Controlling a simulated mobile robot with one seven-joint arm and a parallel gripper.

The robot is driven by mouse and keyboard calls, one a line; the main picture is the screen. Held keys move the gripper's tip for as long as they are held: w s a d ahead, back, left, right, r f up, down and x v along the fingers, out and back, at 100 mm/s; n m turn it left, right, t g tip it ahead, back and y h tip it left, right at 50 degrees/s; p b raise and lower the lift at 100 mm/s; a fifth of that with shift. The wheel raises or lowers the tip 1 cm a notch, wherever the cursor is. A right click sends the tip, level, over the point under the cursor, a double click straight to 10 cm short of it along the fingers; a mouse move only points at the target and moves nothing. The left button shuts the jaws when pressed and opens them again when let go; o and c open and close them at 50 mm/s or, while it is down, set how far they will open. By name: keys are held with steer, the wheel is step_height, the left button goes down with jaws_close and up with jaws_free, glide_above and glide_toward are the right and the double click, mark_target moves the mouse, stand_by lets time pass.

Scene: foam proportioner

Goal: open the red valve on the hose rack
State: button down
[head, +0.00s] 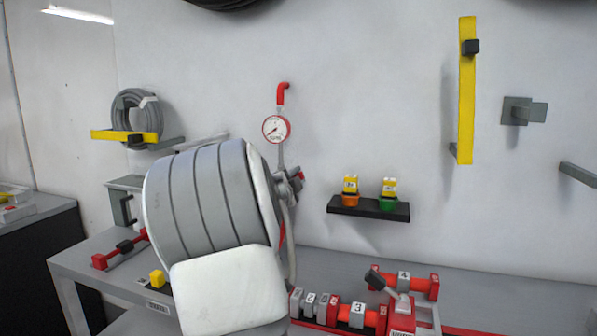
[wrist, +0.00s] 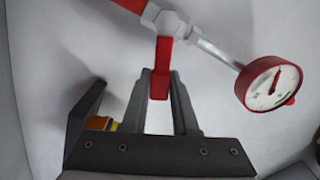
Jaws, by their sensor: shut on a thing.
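The red valve handle (wrist: 163,62) sits on a grey hex fitting (wrist: 172,22) of the pipe in the wrist view. My gripper (wrist: 163,84) is shut on the handle, with a finger on each side of it. The pressure gauge (wrist: 270,83), red-rimmed with a white face, is on the same pipe. In the head view the gauge (head: 276,129) hangs on the wall under a red elbow. My gripper (head: 293,181) shows there just right of my arm, which hides most of the valve and pipe below.
A black shelf (head: 368,209) with orange and green pots is right of the valve. A coiled grey hose (head: 137,113) hangs at left on a yellow-barred bracket. The bench (head: 475,280) below carries red fittings (head: 405,310). A tall yellow bar (head: 467,90) stands out at right.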

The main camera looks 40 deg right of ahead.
steer(key=n+p, duration=0.1)
steer(key=r+n+p, duration=0.1)
steer(key=w+r+n+p, duration=0.1)
steer(key=p, duration=0.1)
steer(key=shift+a+r+n, duration=0.1)
steer(key=shift+a+n, duration=0.15)
steer(key=shift+n, duration=0.05)
steer(key=shift+w+a+r+n+p, duration=0.1)
steer(key=shift+w+r+n+p, duration=0.1)
steer(key=shift+n+p, duration=0.45)
steer(key=shift+w+a+r+n+p, duration=0.1)
steer(key=shift+w+n+p, duration=0.1)
steer(key=shift+n+p, duration=0.45)
steer(key=c, duration=0.7)
jaws_free()
steer(key=shift+f, duration=0.1)
